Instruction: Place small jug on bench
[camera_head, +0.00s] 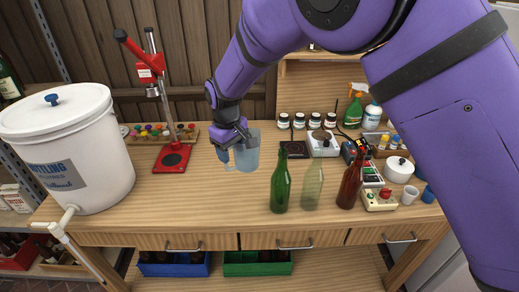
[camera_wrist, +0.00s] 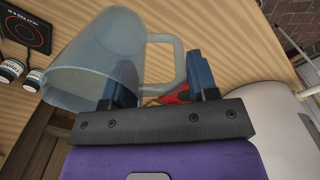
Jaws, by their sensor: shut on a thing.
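The small jug (camera_head: 247,152) is a translucent pale-blue jug with a side handle, over the middle of the wooden bench (camera_head: 230,205) in the head view. My gripper (camera_head: 232,140) is at the jug's left side, shut on its handle. In the wrist view the jug (camera_wrist: 95,62) fills the upper left, and its handle runs between the two blue fingers of my gripper (camera_wrist: 162,85). The jug looks roughly upright in the head view. I cannot tell whether its base touches the bench top.
A white bottling bucket (camera_head: 75,150) and red capper (camera_head: 172,155) stand left. Green (camera_head: 281,182), clear (camera_head: 312,185) and brown (camera_head: 350,182) bottles stand right of the jug near the front. A scale (camera_head: 323,145) and a white pot (camera_head: 398,170) stand farther right. The front left-centre is clear.

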